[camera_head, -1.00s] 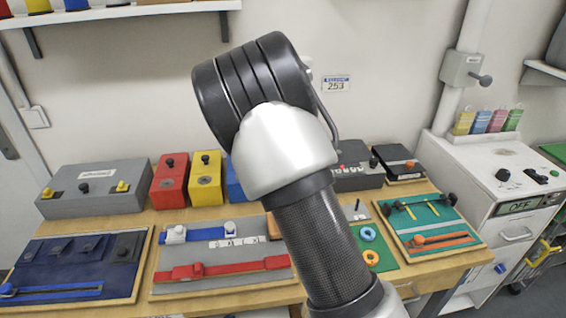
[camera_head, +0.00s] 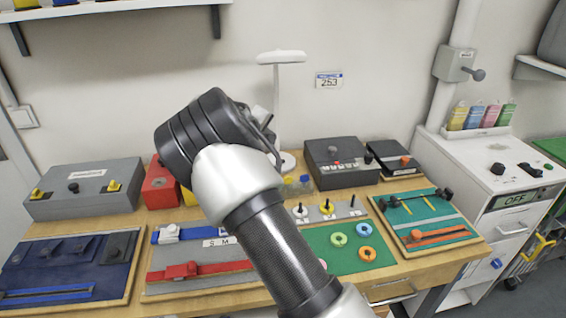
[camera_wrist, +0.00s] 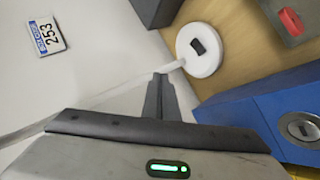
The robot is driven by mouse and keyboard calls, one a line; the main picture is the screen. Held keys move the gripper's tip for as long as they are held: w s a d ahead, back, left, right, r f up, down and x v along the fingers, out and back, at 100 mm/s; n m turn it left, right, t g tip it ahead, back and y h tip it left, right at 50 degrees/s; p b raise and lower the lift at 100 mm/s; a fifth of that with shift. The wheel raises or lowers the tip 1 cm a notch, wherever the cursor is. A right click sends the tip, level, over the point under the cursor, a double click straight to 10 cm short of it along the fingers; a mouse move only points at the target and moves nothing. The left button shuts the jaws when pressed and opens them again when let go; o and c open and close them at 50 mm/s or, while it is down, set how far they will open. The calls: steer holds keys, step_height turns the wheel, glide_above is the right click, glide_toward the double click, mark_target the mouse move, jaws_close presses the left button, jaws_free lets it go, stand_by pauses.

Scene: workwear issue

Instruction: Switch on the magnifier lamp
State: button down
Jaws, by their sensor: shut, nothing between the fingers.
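The white magnifier lamp stands at the back of the bench in the head view, with its flat head (camera_head: 281,57) on a thin upright stem. Its round base (camera_head: 287,162) is partly hidden by my arm. The wrist view shows the base (camera_wrist: 207,67) with a dark rocker switch (camera_wrist: 198,46) on top. I cannot tell the switch's position. My gripper (camera_wrist: 161,76) is shut and empty. Its fingertips appear beside the stem and below-left of the base in the wrist view, apart from the switch. In the head view my arm hides the fingers.
A blue box (camera_wrist: 245,108) lies right of the fingers in the wrist view. A dark grey box (camera_head: 343,178) stands right of the lamp base. A red box (camera_head: 160,190) is left of my arm. Boards with straps and rings cover the bench front. The wall is behind.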

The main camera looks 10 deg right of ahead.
steer(key=b, duration=0.4)
glide_above(280, 162)
steer(key=s+a, duration=0.1)
step_height(280, 162, down, 7)
steer(key=shift+s+a+r, duration=0.1)
steer(key=shift+s+a, duration=0.05)
steer(key=shift+d+f+b, duration=0.2)
steer(key=shift+f+b, duration=0.15)
steer(key=shift+b, duration=0.1)
stand_by(1.0)
steer(key=shift+d+f+b, duration=0.15)
steer(key=shift+f+b, duration=0.25)
steer(key=shift+b, duration=0.15)
steer(key=shift+d+f+b, duration=0.1)
steer(key=shift+f+b, duration=0.2)
steer(key=shift+b, duration=0.1)
stand_by(0.4)
steer(key=shift+r, duration=0.15)
steer(key=shift+a+r+p, duration=0.3)
steer(key=shift+r, duration=0.3)
